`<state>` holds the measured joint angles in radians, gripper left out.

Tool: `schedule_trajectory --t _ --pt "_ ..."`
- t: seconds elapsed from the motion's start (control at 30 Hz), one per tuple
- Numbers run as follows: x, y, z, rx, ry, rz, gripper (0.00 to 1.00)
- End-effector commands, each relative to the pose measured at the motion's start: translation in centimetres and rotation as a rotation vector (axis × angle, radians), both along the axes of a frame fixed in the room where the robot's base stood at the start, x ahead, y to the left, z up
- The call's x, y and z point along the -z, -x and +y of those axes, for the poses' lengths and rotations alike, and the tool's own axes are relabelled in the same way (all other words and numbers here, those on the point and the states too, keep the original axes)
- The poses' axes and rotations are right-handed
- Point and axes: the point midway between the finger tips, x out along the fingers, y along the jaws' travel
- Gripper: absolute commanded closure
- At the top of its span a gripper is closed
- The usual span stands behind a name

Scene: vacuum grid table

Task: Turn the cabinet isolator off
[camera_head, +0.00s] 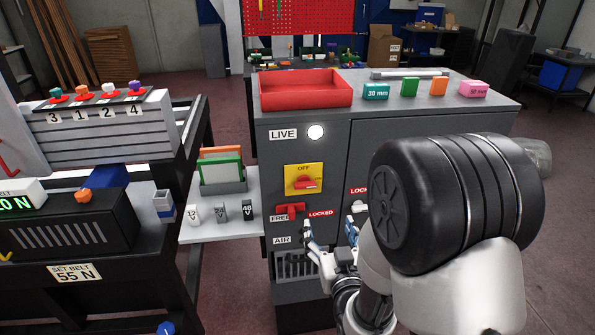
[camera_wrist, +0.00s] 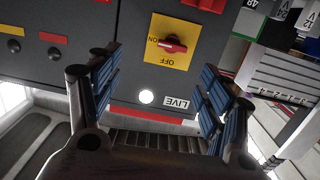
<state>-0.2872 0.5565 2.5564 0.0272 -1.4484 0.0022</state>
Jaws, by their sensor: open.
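The cabinet isolator is a red rotary handle (camera_head: 304,183) on a yellow plate (camera_head: 303,170) on the front of the grey cabinet. OFF is printed at the plate's top. The handle lies roughly level, its pale-marked end to the right. In the wrist view the plate is upside down, and the handle (camera_wrist: 172,46) lies level with one end by the word ON. The round lamp (camera_head: 316,132) beside LIVE is bright white. My gripper (camera_head: 328,232) is open and empty, below and right of the handle, apart from it. In the wrist view its fingers (camera_wrist: 162,88) stand wide apart.
A red FREE/LOCKED lever (camera_head: 290,211) sits just below the isolator. A red tray (camera_head: 305,90) and several coloured blocks stand on the cabinet top. A side shelf (camera_head: 225,222) with small labelled blocks adjoins the cabinet's left. My arm hides much of the cabinet's right side.

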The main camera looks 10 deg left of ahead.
Motion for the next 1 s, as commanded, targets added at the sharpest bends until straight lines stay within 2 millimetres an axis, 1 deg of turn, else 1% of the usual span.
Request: schedule_trajectory --t 0.03,0.2,0.27,0.37,0.47,0.8,1.0 --pt "0.4 0.3 0.4 -0.008 -0.004 -0.022 0.28" --pt "0.4 0.7 0.9 -0.019 -0.02 -0.084 0.28" --pt "0.4 0.5 1.0 -0.02 -0.022 -0.092 0.28" --pt "0.4 -0.5 1.3 -0.02 -0.024 -0.097 0.28" --pt "0.4 -2.1 1.7 -0.02 -0.024 -0.1 0.28" --pt "0.3 -9.3 3.8 -0.019 -0.023 -0.095 0.28" --pt "0.3 -13.1 4.9 -0.019 -0.023 -0.093 0.28"
